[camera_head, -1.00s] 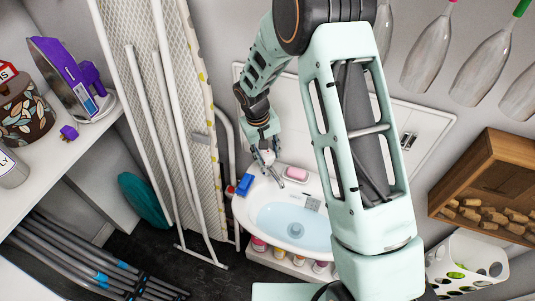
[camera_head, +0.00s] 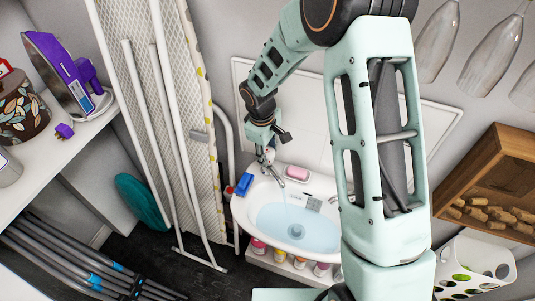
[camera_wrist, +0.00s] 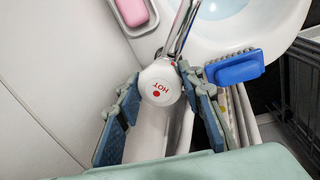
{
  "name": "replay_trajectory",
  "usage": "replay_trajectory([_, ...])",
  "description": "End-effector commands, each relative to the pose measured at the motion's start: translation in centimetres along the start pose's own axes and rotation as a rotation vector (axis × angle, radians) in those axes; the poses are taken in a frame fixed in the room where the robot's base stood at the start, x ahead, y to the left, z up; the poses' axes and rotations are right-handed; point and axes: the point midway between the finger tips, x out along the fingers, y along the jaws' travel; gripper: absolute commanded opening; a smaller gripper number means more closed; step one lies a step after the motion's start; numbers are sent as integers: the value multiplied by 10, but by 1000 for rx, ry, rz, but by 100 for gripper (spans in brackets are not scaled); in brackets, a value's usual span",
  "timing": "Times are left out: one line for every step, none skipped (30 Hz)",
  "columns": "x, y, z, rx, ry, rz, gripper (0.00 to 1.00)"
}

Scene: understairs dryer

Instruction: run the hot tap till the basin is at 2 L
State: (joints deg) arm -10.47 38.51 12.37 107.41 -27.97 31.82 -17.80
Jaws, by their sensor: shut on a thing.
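The hot tap knob (camera_wrist: 161,84) is white with a red dot and the word HOT. My gripper (camera_wrist: 158,88) has its blue-padded fingers on either side of this knob and is shut on it. In the head view my gripper (camera_head: 268,150) is at the back left of the white basin (camera_head: 242,215). The chrome spout (camera_head: 281,179) reaches over the basin, and a faint thin stream seems to fall from it. Pale blue water (camera_head: 297,232) covers the basin's bottom. A small grey plate (camera_head: 314,203) with marks too small to read is at the basin's back wall.
A pink soap (camera_head: 298,172) in a dish and a blue brush (camera_head: 244,184) sit by the basin. Several bottles (camera_head: 300,262) stand below it. A folded ironing board (camera_head: 165,110) leans at left. A wooden box of corks (camera_head: 490,190) is at right.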

Motion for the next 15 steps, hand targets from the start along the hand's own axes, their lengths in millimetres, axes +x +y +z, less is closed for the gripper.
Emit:
replay_trajectory([0, 0, 1, -31, 4, -1, 10])
replay_trajectory([0, 0, 1, -50, 7, -1, 10])
replay_trajectory([0, 0, 1, -75, 11, 0, 10])
replay_trajectory([0, 0, 1, -93, 13, 0, 10])
replay_trajectory([0, 0, 1, -109, 16, 0, 10])
replay_trajectory([0, 0, 1, -129, 20, 0, 10])
replay_trajectory([0, 0, 0, -142, 22, 0, 10])
replay_trajectory([0, 0, 0, -156, 24, 0, 10])
replay_trajectory([0, 0, 0, -170, 27, 0, 10])
replay_trajectory([0, 0, 0, -181, 28, 0, 10])
replay_trajectory([0, 0, 0, -190, 29, 0, 10])
replay_trajectory([0, 0, 0, -199, 31, 0, 10])
replay_trajectory([0, 0, 0, -206, 32, 0, 10])
replay_trajectory([0, 0, 1, -213, 33, 0, 10])
replay_trajectory([0, 0, 1, -219, 33, 0, 10])
